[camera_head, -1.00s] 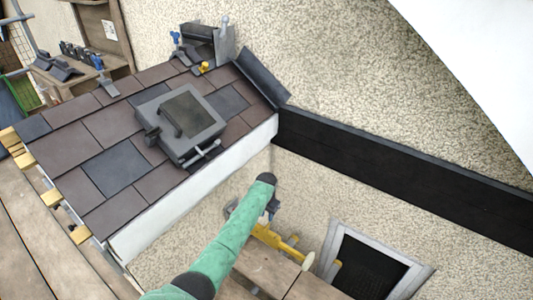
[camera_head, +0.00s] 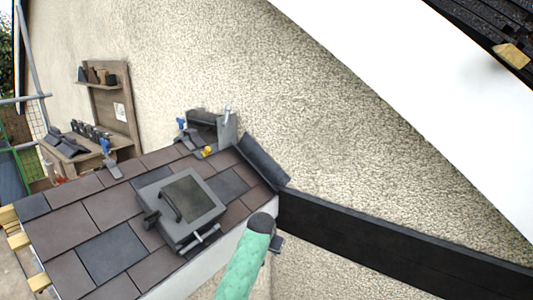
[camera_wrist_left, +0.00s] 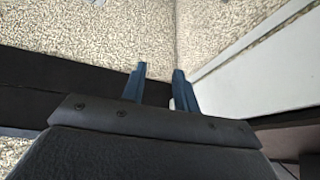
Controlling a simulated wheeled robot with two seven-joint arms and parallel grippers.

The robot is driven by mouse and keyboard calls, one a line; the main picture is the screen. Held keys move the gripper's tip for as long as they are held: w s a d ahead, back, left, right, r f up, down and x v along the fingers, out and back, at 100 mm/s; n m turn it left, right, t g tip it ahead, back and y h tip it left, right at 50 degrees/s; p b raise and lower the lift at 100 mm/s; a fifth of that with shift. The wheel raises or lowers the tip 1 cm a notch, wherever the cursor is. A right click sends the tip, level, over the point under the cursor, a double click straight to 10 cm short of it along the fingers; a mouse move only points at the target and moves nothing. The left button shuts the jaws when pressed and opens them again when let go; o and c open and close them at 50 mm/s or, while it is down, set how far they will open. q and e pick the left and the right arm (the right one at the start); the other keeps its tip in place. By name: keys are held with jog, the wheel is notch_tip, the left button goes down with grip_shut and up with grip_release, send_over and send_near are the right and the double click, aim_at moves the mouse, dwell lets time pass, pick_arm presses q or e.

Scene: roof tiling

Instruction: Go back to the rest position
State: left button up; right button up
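My left arm in its green sleeve comes up from the bottom of the head view, just right of the roof's white edge board. Its dark wrist hides most of the left gripper (camera_head: 277,243), of which only a small part shows. In the left wrist view the left gripper (camera_wrist_left: 159,78) has two blue fingers apart with nothing between them. They point toward a pebbled wall corner. My right gripper is in neither view.
The tiled roof (camera_head: 105,212) carries a grey roof window (camera_head: 185,205). A black board (camera_head: 390,245) runs along the pebbled wall (camera_head: 330,120) to the right. A wooden shelf unit (camera_head: 118,105) stands at the left. A yellow item (camera_head: 208,150) lies near the roof's upper end.

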pick_arm(q)
jog(key=s+a+r+n+p, duration=0.1)
jog(key=s+a, duration=0.3)
jog(key=s, duration=0.6)
jog(key=s+a+r+t+p, duration=0.1)
jog(key=s+a, duration=0.3)
jog(key=s, duration=0.5)
jog(key=s+a+r+n, duration=0.1)
jog(key=s+a+r, duration=0.15)
jog(key=s, duration=0.75)
jog(key=s+a+f+g+p, duration=0.1)
jog(key=s+f, duration=0.5)
jog(key=s, duration=0.7)
jog(key=s+a+f+g+p, duration=0.1)
jog(key=s+a+f+g, duration=0.2)
jog(key=s+f, duration=0.4)
jog(key=s, duration=0.6)
jog(key=shift+a+n+p, duration=0.3)
jog(key=shift+n, duration=0.1)
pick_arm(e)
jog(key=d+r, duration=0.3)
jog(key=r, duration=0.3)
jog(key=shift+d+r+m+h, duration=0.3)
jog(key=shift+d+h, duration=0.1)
pick_arm(q)
jog(key=shift+f, duration=0.1)
